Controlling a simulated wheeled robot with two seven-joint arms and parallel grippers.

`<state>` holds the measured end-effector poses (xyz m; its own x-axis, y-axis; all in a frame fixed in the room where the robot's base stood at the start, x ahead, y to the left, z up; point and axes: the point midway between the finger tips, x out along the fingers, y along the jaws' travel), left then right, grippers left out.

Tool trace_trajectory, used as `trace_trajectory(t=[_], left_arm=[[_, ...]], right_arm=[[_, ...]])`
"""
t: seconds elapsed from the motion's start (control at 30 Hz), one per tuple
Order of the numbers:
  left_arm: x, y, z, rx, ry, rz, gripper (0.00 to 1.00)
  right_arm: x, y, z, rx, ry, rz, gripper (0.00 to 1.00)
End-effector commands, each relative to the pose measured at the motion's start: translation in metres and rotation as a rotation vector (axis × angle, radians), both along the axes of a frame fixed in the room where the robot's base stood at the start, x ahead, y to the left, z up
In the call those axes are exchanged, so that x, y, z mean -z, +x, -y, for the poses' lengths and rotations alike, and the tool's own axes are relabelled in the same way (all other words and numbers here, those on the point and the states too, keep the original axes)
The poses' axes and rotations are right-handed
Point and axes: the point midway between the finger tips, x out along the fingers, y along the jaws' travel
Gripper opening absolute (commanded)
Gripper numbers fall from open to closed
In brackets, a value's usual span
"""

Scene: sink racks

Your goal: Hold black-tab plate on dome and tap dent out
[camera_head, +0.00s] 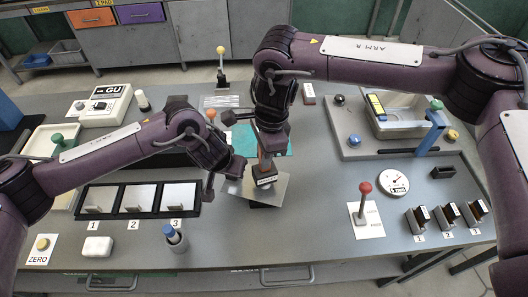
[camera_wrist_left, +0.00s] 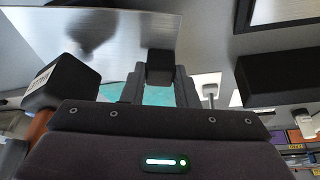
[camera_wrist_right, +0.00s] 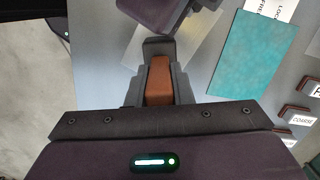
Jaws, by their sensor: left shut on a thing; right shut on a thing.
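A flat metal plate (camera_head: 274,190) is tilted at the middle front of the bench; it fills the upper left of the left wrist view (camera_wrist_left: 110,25). My left gripper (camera_head: 238,170) is shut on its black tab (camera_wrist_left: 160,66). My right gripper (camera_head: 268,143) is shut on the brown handle (camera_wrist_right: 158,80) of a hammer. The hammer's black, labelled head (camera_head: 265,179) is low over the plate, also in the left wrist view (camera_wrist_left: 62,82); I cannot tell whether it touches. The dome is not visible, and I cannot make out a dent.
A black tray (camera_head: 139,213) with several numbered bays stands at left. A blue-capped container (camera_head: 175,238) and a white block (camera_head: 97,247) are in front. At right are a red-knobbed lever (camera_head: 364,203), a dial (camera_head: 393,181) and numbered slots (camera_head: 445,217). A teal mat (camera_head: 275,139) lies behind.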

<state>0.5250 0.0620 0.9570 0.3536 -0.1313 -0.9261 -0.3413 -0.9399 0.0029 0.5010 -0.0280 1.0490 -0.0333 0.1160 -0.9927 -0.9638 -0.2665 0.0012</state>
Motion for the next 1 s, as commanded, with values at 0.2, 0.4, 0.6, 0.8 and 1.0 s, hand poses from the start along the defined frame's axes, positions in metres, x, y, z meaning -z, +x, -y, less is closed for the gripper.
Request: trace_trajectory(t=[0.2,0.4,0.6,0.8,1.0], left_arm=[[0.0,0.0,0.0,0.0,0.0,0.001,0.0],[-0.001,0.0,0.0,0.0,0.0,0.001,0.0],[0.0,0.0,0.0,0.0,0.0,0.001,0.0],[0.0,0.0,0.0,0.0,0.0,0.001,0.0],[0.0,0.0,0.0,0.0,0.0,0.001,0.0]], right_arm=[[0.027,-0.001,0.0,0.0,-0.001,-0.004,0.0],[0.025,0.005,0.0,0.001,0.0,0.002,0.0],[0.009,0.023,0.0,0.001,0.0,0.003,0.0],[-0.008,0.041,0.0,0.002,-0.001,0.002,0.0],[-0.019,0.054,0.0,0.0,0.0,0.001,0.0]])
